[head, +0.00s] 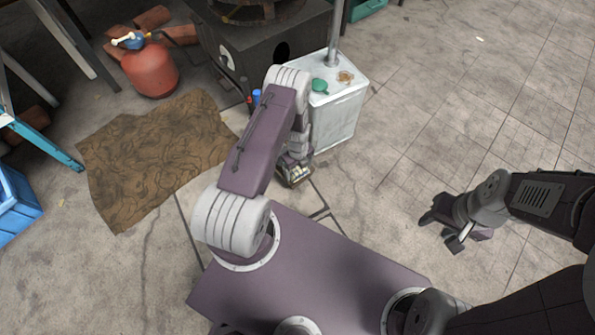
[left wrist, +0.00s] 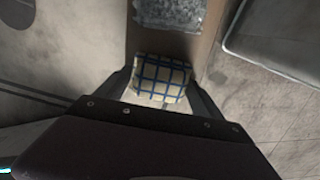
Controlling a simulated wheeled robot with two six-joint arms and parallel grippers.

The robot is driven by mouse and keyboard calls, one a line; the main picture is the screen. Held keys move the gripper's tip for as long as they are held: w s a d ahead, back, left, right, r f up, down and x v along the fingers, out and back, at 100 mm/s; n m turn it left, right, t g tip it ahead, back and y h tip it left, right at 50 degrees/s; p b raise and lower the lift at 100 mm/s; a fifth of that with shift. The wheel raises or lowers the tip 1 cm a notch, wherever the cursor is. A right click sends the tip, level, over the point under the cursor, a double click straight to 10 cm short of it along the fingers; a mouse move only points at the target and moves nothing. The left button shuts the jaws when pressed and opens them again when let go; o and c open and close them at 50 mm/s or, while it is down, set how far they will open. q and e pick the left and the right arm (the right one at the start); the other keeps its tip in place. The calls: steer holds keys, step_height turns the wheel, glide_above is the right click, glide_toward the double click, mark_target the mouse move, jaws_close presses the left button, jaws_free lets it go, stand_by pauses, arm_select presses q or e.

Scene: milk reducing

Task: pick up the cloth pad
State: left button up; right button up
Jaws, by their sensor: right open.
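The cloth pad (left wrist: 162,80) is pale with a blue grid and lies between the two fingers of my left gripper (left wrist: 162,74) in the left wrist view. A finger is close on each side of it; I cannot tell whether they press on it. In the head view my left gripper (head: 295,172) points down low beside the white canister, and the pad is mostly hidden there. My right gripper (head: 447,228) is open and empty over bare floor at the right, well away from the pad.
The white metal canister (head: 337,115) with a green cap stands right next to my left gripper. A dark stove (head: 262,45) is behind. A brown mat (head: 150,160), red gas cylinder (head: 150,70) and blue crate (head: 18,205) are at left. The floor at right is clear.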

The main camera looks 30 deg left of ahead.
mark_target(298, 168)
arm_select(q)
steer(key=c, duration=0.8)
steer(key=shift+r, duration=0.25)
step_height(298, 168, up, 4)
steer(key=p, duration=0.4)
steer(key=shift+r, duration=0.15)
steer(key=s+d+r+p, duration=0.1)
steer(key=s+r+p, duration=0.1)
steer(key=s, duration=0.1)
steer(key=s+d+r+p, duration=0.2)
steer(key=s+p, duration=0.1)
steer(key=s, duration=0.1)
steer(key=s+d+r+p, duration=0.1)
steer(key=s+r+p, duration=0.1)
steer(key=s, duration=0.2)
steer(key=shift+d+r, duration=0.15)
steer(key=shift+d, duration=0.1)
